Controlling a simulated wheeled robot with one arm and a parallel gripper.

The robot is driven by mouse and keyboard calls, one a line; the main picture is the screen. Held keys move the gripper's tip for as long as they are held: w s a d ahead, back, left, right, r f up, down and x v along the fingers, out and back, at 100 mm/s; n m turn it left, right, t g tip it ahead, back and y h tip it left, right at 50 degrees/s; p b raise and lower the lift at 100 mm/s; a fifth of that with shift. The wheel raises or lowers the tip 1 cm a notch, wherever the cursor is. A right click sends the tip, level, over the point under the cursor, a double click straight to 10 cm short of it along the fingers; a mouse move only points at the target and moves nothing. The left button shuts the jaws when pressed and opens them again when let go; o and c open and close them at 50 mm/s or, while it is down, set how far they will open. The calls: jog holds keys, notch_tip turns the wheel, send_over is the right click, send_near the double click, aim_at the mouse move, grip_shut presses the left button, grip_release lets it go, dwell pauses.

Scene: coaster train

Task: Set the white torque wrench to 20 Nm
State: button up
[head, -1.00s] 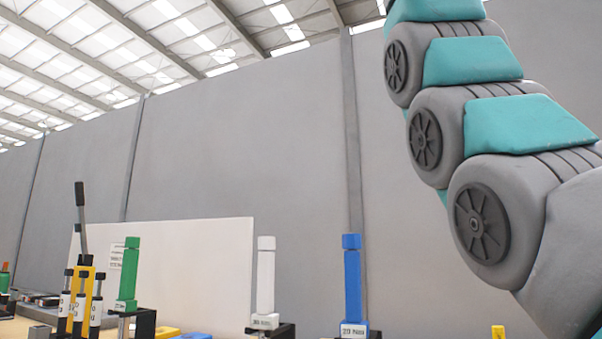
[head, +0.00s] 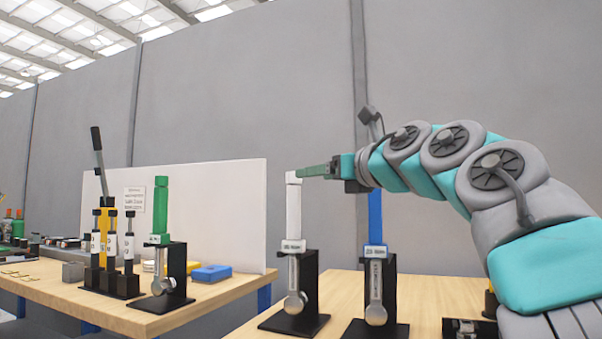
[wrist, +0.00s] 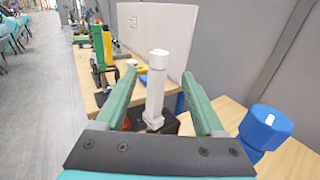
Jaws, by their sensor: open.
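The white torque wrench (head: 293,210) stands upright in a black stand on the wooden table, with a label near the base of its handle. In the wrist view the white wrench (wrist: 156,85) rises between the two green fingers of my gripper (wrist: 140,85). The gripper is open, with a gap on both sides of the handle. In the head view my gripper (head: 312,171) reaches in from the right at the height of the wrench's top end. I cannot tell from the head view whether a finger touches it. The wrench's setting is too small to read.
A blue torque wrench (head: 376,218) stands close on the right, partly behind my arm. A green torque wrench (head: 161,205) stands on the left table. A white board (head: 225,200) with a printed notice stands behind. A gap separates the two tables.

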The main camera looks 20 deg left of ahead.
aim_at(294, 178)
jog(key=shift+p+x, duration=1.6)
jog(key=shift+x, duration=2.15)
jog(key=shift+s+a, duration=0.1)
jog(key=shift+c, duration=0.2)
grip_shut()
